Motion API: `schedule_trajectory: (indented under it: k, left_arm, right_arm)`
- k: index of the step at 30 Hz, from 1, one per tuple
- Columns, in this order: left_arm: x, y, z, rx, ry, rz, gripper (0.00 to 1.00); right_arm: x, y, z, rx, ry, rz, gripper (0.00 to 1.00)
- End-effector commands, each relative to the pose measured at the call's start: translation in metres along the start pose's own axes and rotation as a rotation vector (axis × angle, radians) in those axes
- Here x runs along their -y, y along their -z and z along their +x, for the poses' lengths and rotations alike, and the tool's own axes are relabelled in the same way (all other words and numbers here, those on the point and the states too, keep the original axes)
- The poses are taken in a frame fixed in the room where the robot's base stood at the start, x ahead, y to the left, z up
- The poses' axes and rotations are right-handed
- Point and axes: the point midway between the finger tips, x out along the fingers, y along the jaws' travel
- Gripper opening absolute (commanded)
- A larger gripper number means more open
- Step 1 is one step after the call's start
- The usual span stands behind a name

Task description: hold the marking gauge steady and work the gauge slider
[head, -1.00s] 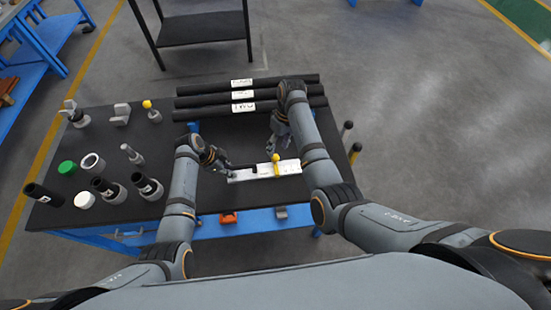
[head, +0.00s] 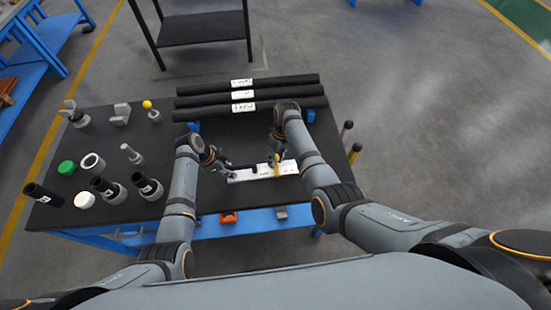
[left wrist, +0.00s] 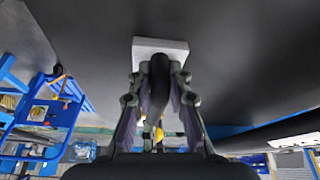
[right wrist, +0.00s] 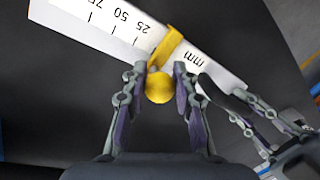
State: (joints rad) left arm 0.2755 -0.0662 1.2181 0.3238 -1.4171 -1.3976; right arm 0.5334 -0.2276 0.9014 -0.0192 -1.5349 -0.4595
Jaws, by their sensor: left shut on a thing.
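The marking gauge is a white bar (head: 246,174) with millimetre marks, lying near the table's front edge; its scale shows in the right wrist view (right wrist: 98,20). A yellow slider (right wrist: 168,46) with a round yellow knob (right wrist: 159,88) crosses the bar. My left gripper (left wrist: 160,84) is shut on the gauge's black handle (left wrist: 159,75), which runs between its fingers; a grey block end shows beyond it. My right gripper (right wrist: 160,72) is over the slider, with its open fingers on either side of the knob. Any contact with the knob is hard to tell.
Three black labelled tubes (head: 250,95) lie along the back of the table. Several fittings and a green cap (head: 67,167) stand at the left. An orange item (head: 229,217) sits below the front edge. Dark tabletop is clear around the gauge.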

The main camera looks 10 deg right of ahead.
Motion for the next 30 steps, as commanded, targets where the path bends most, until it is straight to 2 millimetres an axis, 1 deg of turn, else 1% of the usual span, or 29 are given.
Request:
schedule_trajectory:
  k: [1, 3, 12, 14, 16, 21, 24, 30]
  left_arm:
    - [-0.001, -0.001, 0.001, 0.001, -0.003, -0.003, 0.00]
    - [-0.001, -0.001, 0.001, 0.001, -0.003, -0.003, 0.00]
    - [-0.001, -0.001, 0.002, 0.001, -0.002, -0.004, 0.00]
    - [-0.001, -0.001, 0.002, 0.001, -0.002, -0.004, 0.00]
    - [-0.001, -0.001, 0.002, 0.001, -0.002, -0.004, 0.00]
    - [-0.001, -0.001, 0.001, 0.002, -0.002, -0.004, 0.00]
    - [-0.001, -0.002, 0.001, 0.003, -0.001, -0.004, 0.00]
    - [0.000, -0.002, 0.001, 0.004, 0.000, -0.003, 0.00]
  right_arm:
    - [0.002, 0.000, 0.000, 0.000, 0.004, -0.001, 0.08]
    - [0.002, 0.000, 0.000, 0.000, 0.004, -0.001, 0.00]
    - [0.002, 0.000, 0.000, 0.001, 0.006, -0.002, 0.00]
    - [-0.002, -0.003, -0.001, 0.002, 0.006, -0.001, 0.00]
    - [-0.011, -0.008, -0.002, 0.003, 0.004, 0.000, 0.00]
    - [-0.036, -0.025, -0.007, 0.002, 0.002, 0.001, 0.00]
    - [-0.040, -0.028, -0.008, 0.002, 0.003, -0.001, 0.00]
    - [-0.040, -0.028, -0.008, 0.002, 0.003, -0.002, 0.00]
